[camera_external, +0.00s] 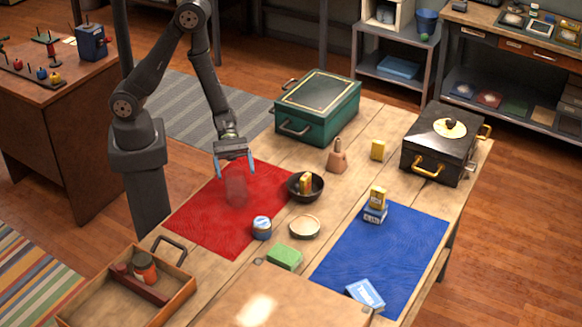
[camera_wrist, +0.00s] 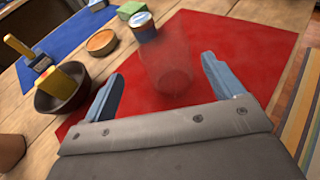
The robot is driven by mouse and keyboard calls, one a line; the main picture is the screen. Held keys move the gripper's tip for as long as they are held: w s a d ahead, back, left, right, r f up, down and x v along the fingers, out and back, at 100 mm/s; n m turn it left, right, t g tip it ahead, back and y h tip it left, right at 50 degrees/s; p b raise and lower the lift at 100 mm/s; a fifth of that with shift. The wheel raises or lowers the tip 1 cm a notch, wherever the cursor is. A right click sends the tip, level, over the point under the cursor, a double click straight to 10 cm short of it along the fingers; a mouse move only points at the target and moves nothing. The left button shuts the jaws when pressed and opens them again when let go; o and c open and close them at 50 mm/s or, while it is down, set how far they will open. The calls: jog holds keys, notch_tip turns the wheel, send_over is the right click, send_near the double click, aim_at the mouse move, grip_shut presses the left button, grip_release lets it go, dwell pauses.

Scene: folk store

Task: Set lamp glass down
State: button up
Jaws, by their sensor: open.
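The lamp glass (camera_external: 236,188) is a clear, faintly tinted cylinder standing upright on the red mat (camera_external: 207,215). It also shows in the wrist view (camera_wrist: 168,65), ahead of the jaws and between their lines, with its round rim facing the camera. My gripper (camera_external: 234,165) is open above the mat, close over the glass; its two blue fingers (camera_wrist: 163,85) are spread wide in the wrist view. Nothing is seen held between them. I cannot tell whether the fingertips overlap the top of the glass in height.
A green box (camera_external: 318,110) stands behind. The mat's left part is clear.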

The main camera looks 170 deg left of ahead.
aim_at(237, 192)
jog(key=shift+d+x, duration=0.2)
jog(key=shift+x, duration=1.35)
jog(key=shift+d+x, duration=0.2)
jog(key=shift+x, duration=1.35)
jog(key=c, duration=1.2)
jog(key=shift+r, duration=0.15)
